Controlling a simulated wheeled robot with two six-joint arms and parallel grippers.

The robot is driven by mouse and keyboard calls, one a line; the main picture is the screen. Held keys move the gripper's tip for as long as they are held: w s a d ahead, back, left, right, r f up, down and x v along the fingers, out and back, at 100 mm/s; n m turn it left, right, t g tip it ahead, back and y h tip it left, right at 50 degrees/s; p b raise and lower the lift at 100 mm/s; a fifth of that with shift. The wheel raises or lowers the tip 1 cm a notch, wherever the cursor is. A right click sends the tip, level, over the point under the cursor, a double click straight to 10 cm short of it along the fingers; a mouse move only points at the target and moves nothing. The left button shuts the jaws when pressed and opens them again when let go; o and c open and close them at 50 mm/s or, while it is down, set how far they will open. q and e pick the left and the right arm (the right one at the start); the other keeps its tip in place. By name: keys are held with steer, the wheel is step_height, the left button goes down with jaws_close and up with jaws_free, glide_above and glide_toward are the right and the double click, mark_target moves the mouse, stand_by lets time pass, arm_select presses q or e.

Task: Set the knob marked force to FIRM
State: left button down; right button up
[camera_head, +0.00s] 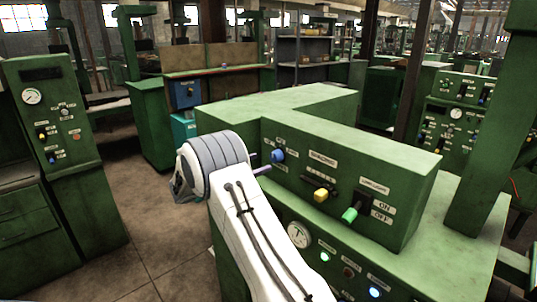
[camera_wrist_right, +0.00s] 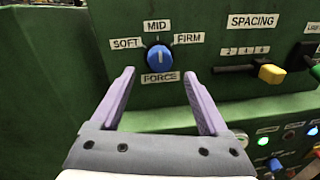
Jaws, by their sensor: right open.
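The blue round force knob (camera_wrist_right: 159,59) is on the green panel, with labels SOFT at its left, MID above, FIRM at its right and FORCE below. Its white mark points up at MID. The knob also shows in the head view (camera_head: 278,155). My right gripper (camera_wrist_right: 160,74) is open, its two purple fingers apart below and to either side of the knob, with nothing between them. In the head view my right gripper (camera_head: 259,163) is just left of the knob. My left gripper is not in view.
Right of the knob is the SPACING slider with a yellow handle (camera_wrist_right: 271,73). A green-handled ON/OFF switch (camera_head: 350,214) sits further right on the panel. Below are a gauge (camera_head: 299,234) and lit buttons. Open floor (camera_head: 155,230) lies left of the machine.

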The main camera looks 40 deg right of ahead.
mark_target(273, 158)
steer(key=d+p, duration=0.1)
steer(key=d, duration=0.3)
steer(key=shift+r, duration=0.15)
steer(key=shift+d+p, duration=0.35)
steer(key=shift+d, duration=0.1)
